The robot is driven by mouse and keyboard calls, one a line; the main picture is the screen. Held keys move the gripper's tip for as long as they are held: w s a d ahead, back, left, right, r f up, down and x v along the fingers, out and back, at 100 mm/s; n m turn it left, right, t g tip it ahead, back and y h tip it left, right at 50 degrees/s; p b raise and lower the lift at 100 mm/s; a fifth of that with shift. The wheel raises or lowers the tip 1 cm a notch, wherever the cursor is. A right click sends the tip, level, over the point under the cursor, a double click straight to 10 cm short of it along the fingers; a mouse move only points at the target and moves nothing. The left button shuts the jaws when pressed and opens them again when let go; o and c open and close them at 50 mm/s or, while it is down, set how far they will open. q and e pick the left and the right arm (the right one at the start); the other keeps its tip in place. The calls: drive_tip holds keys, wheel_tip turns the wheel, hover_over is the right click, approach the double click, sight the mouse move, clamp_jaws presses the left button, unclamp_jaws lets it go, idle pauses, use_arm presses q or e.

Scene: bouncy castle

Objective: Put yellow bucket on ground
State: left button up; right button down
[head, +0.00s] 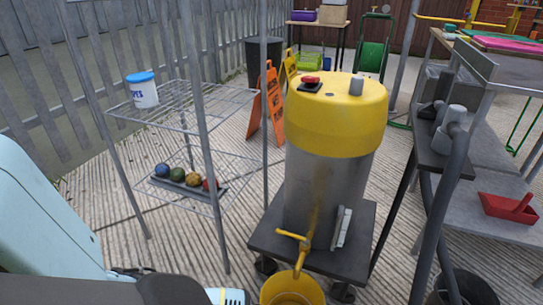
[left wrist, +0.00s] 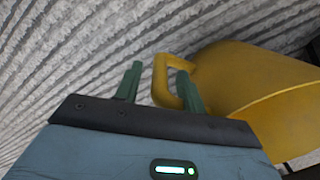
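The yellow bucket (head: 290,292) is at the bottom edge of the head view, below the yellow tap of the tank; its lower part is cut off. In the left wrist view the bucket (left wrist: 245,85) is at the right, its loop handle (left wrist: 160,82) pointing left. My left gripper (left wrist: 158,85) has its two green fingers apart, with the outer bar of the handle between them and the right finger overlapping the loop. I see no clear grip on it. Whether the bucket rests on something is hidden. The ground (head: 120,250) is ribbed grey decking. My right gripper is not in view.
A yellow-topped metal tank (head: 335,110) stands on a dark wheeled base (head: 262,240). A wire rack (head: 195,105) with a white tub (head: 142,90) and several balls is at left. A workbench (head: 480,195) is at right, a dark bucket (head: 465,288) below it. Open decking lies left of the tank.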

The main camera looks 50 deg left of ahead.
use_arm(q)
wheel_tip(320, 180, up, 10)
drive_tip(key=p, duration=0.5)
drive_tip(key=shift+f, duration=0.1)
drive_tip(key=shift+r, duration=0.65)
drive_tip(key=shift+s, duration=0.1)
